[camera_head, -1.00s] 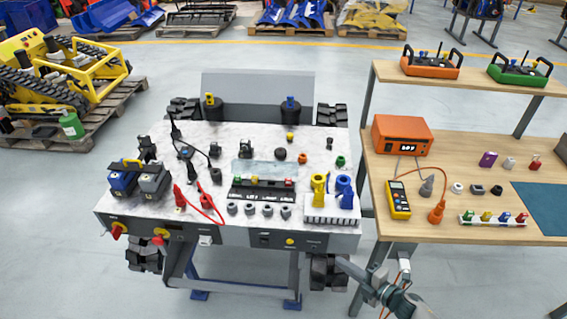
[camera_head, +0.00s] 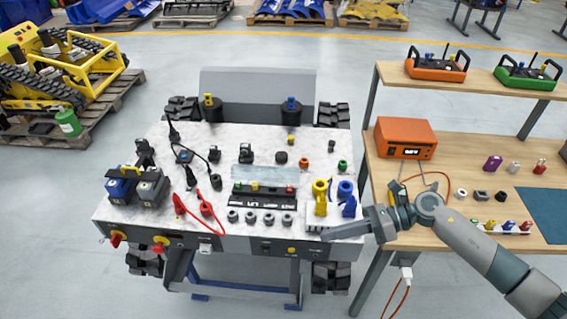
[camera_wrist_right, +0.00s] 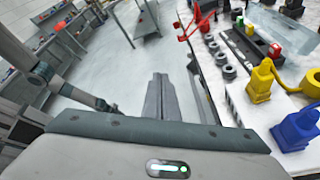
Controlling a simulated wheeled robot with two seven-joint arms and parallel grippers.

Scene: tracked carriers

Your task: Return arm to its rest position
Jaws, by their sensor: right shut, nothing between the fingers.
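My right arm comes in from the lower right in the head view. Its gripper (camera_head: 335,233) is shut and empty, close to the front right corner of the tracked carrier's worktop (camera_head: 140,217). In the right wrist view the closed fingers (camera_wrist_right: 161,98) point over the bare floor beside the worktop edge. A yellow connector (camera_head: 320,196) and a blue connector (camera_head: 346,197) stand just behind the gripper, apart from it as far as I can tell. They also show at the right of the wrist view. My left gripper is not seen in the head view.
A wooden bench (camera_head: 450,150) at the right holds an orange box (camera_head: 404,138) and small parts, partly behind my arm. Red cable leads (camera_head: 206,208) and a row of grey rings (camera_head: 250,217) lie on the worktop. Floor at the left front is free.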

